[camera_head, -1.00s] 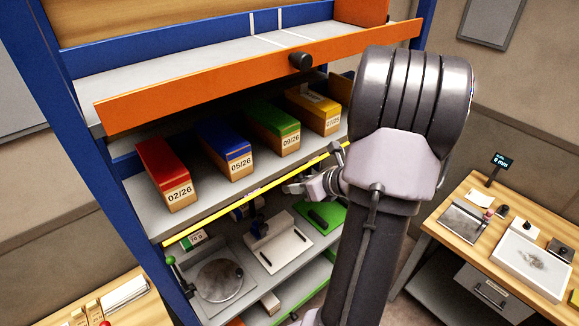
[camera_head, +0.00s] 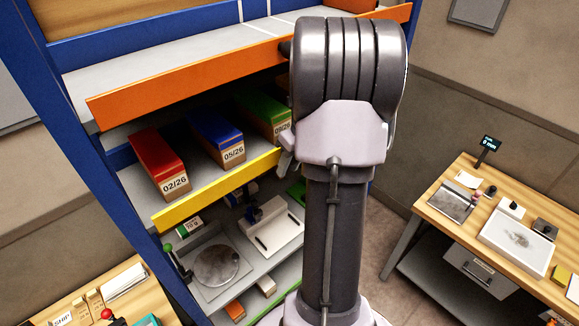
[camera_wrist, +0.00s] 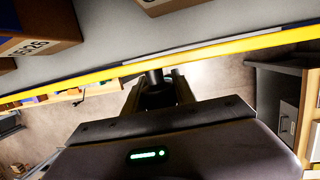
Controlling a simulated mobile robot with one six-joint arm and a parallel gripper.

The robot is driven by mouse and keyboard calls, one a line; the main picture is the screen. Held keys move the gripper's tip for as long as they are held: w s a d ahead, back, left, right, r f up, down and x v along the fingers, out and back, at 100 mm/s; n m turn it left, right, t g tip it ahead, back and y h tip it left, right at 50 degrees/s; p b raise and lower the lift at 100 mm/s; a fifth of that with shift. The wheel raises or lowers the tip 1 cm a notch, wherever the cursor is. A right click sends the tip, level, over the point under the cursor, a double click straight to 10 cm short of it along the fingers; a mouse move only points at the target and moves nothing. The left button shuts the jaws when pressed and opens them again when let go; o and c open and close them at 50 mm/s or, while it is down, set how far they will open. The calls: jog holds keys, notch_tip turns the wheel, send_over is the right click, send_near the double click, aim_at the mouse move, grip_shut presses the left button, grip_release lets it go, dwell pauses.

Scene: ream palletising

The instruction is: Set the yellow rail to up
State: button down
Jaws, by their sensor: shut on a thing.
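The yellow rail (camera_head: 217,188) runs along the front edge of the middle shelf. In the head view its broad yellow face shows. In the wrist view it is a narrow yellow strip (camera_wrist: 215,50) crossing the picture. My gripper (camera_wrist: 158,88) is below this strip in the wrist view, its two fingers on either side of a dark knob (camera_wrist: 154,77) at the rail. It is shut on the knob. In the head view my arm hides the rail's right end and most of my gripper.
Boxes with red (camera_head: 153,150), blue (camera_head: 214,131) and green (camera_head: 262,112) tops stand on the middle shelf (camera_head: 135,184). An orange rail (camera_head: 190,75) fronts the shelf above. A wooden bench (camera_head: 455,215) stands at the right, with open floor (camera_head: 390,228) before it.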

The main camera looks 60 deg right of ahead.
dwell(0.4)
jog(key=c, duration=1)
grip_release()
jog(key=shift+w, duration=0.15)
jog(key=b+v, duration=0.1)
jog(key=v, duration=0.6)
jog(key=shift+r, duration=0.3)
jog(key=shift+d, duration=0.1)
